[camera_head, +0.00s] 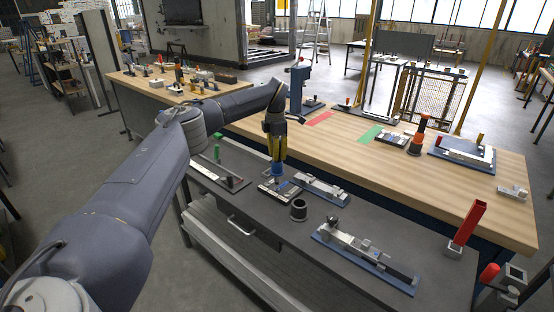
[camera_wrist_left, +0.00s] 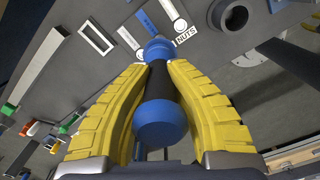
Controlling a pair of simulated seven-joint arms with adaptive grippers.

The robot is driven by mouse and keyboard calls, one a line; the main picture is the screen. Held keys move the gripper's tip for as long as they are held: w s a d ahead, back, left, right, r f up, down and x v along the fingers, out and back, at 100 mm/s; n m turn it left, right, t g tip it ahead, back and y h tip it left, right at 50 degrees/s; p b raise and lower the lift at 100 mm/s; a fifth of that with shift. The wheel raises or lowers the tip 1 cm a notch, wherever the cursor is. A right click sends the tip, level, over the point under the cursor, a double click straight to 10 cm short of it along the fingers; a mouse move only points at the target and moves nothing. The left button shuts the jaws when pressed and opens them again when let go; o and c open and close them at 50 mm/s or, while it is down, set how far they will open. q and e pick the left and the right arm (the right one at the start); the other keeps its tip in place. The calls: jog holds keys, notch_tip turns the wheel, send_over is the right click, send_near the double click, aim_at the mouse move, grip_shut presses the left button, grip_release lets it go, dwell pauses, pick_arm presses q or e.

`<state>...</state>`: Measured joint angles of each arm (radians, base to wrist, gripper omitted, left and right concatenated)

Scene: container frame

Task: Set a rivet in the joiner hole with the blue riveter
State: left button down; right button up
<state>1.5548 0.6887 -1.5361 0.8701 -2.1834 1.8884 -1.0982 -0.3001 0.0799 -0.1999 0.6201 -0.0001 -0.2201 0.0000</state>
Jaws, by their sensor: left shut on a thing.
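My left gripper (camera_head: 278,157) has yellow fingers shut on the blue riveter (camera_head: 278,169) above the dark grey bench. In the left wrist view the riveter (camera_wrist_left: 160,122) shows a blue rounded end near me, a black middle between the fingers and a blue far end. That far end is over or close to a labelled part tray (camera_head: 268,194); I cannot tell whether it touches. One label in the wrist view reads NUTS (camera_wrist_left: 186,37). I cannot pick out the joiner hole or a rivet for certain. My right gripper is not in view.
A blue-based fixture (camera_head: 321,189) lies right of the tray. A dark round cup (camera_head: 298,210) and a long clamp fixture (camera_head: 366,257) stand nearer. A wooden table (camera_head: 400,165) behind carries a red mat (camera_head: 320,118), a green mat (camera_head: 370,134) and several tools.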

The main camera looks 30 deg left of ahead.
pick_arm(q)
jog(key=shift+r, duration=1.7)
